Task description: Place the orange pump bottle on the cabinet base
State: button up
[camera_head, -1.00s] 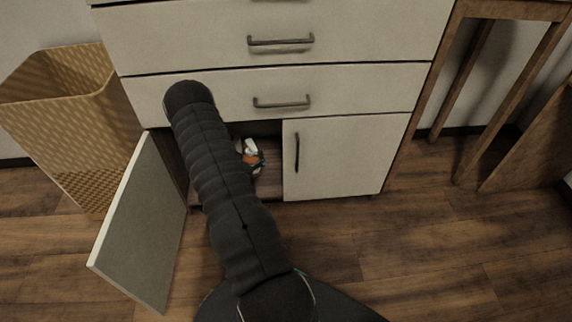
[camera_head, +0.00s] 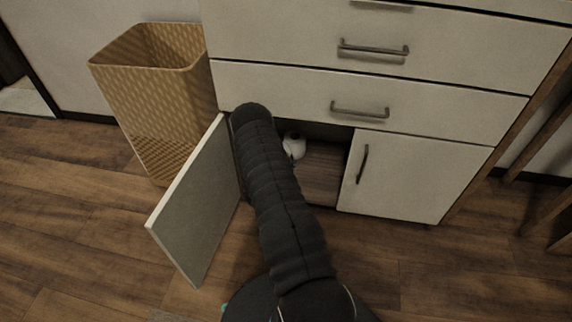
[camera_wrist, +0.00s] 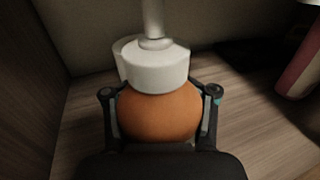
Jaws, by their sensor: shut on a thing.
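The orange pump bottle (camera_wrist: 160,112) has a round orange body, a white collar and a pale pump stem. In the wrist view it stands between the two fingers of my gripper (camera_wrist: 160,98), which is shut on it. The wood-grain cabinet base (camera_wrist: 255,130) lies around and beyond it; the bottle's underside is hidden, so I cannot tell whether it touches. In the head view the cabinet base (camera_head: 320,180) shows through the open left doorway. My arm hides the gripper there. A white thing (camera_head: 294,146) shows beside my arm inside; I cannot tell whether it is the bottle's top.
The left cabinet door (camera_head: 198,205) stands open beside my arm. The right door (camera_head: 415,180) is shut. A woven basket (camera_head: 165,100) stands left. A reddish thing (camera_wrist: 300,68) is at the right in the wrist view. Cabinet walls are close at left and behind.

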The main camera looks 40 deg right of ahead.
jog(key=shift+w+a+f, duration=0.1)
jog(key=shift+w+f, duration=0.15)
jog(key=shift+f, duration=0.55)
jog(key=shift+w+a+f, duration=0.1)
jog(key=shift+w+f, duration=0.1)
jog(key=shift+f, duration=0.65)
jog(key=shift+w+f, duration=0.25)
jog(key=shift+f, duration=0.55)
jog(key=shift+f+b, duration=0.15)
jog(key=shift+b, duration=0.25)
jog(key=o, duration=1.5)
jog(key=shift+o, duration=0.2)
